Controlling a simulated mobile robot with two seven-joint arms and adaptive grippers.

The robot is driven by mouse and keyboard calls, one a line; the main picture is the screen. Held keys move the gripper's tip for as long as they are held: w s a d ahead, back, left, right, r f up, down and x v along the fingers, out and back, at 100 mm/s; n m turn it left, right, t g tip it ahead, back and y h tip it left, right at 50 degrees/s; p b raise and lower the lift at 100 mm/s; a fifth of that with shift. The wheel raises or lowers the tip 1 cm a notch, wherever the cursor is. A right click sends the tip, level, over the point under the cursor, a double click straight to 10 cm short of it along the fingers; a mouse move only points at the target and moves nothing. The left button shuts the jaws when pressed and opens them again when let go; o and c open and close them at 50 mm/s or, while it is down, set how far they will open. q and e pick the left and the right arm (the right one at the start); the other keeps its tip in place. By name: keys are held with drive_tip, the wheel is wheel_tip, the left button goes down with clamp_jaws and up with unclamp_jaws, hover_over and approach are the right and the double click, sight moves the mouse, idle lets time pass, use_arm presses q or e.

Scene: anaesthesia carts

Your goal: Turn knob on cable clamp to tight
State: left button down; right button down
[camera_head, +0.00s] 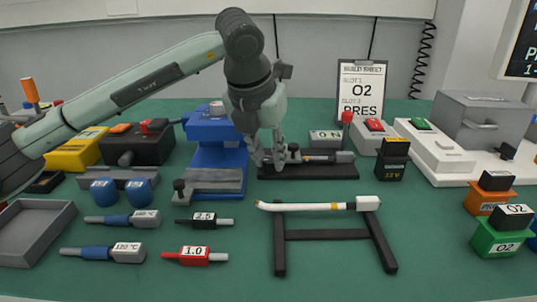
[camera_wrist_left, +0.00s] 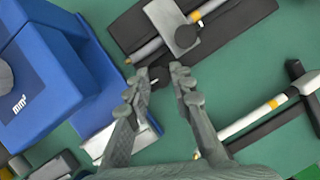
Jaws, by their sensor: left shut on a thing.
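The cable clamp (camera_head: 330,172) is a long black base on the green bench, just right of the blue machine. A grey cable with a yellow band (camera_wrist_left: 195,16) lies along it, under a grey plate (camera_wrist_left: 160,14) with a dark round knob (camera_wrist_left: 187,37). My left gripper (camera_head: 268,162) reaches down at the clamp's left end. In the left wrist view its fingertips (camera_wrist_left: 159,73) are shut on a small dark knob (camera_wrist_left: 158,82), partly hidden by the fingers. Which way the knob is turned cannot be told. My right gripper is in neither view.
The blue machine (camera_head: 212,130) stands close on the left. A black stand (camera_head: 325,235) bearing a white tube (camera_head: 310,206) is in front. A black and yellow block (camera_head: 392,160) stands to the right. Several labelled connectors, including a red one (camera_head: 195,255), lie at front left.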

use_arm(q)
drive_tip(key=m+h+b, duration=0.1)
drive_tip(key=m+b, duration=0.1)
drive_tip(key=m, duration=0.1)
drive_tip(key=shift+w+a+f+m+g+b, duration=0.1)
drive_tip(key=shift+m+g+b, duration=0.2)
drive_tip(key=shift+b, duration=0.1)
drive_tip(key=shift+m+g+h+b, duration=0.3)
drive_tip(key=shift+m+h, duration=0.2)
drive_tip(key=shift+m, duration=0.8)
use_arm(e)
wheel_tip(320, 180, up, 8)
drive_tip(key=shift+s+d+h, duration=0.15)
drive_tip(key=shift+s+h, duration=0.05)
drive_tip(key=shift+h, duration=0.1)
use_arm(q)
drive_tip(key=c, duration=1.3)
unclamp_jaws()
drive_tip(key=shift+c, duration=0.2)
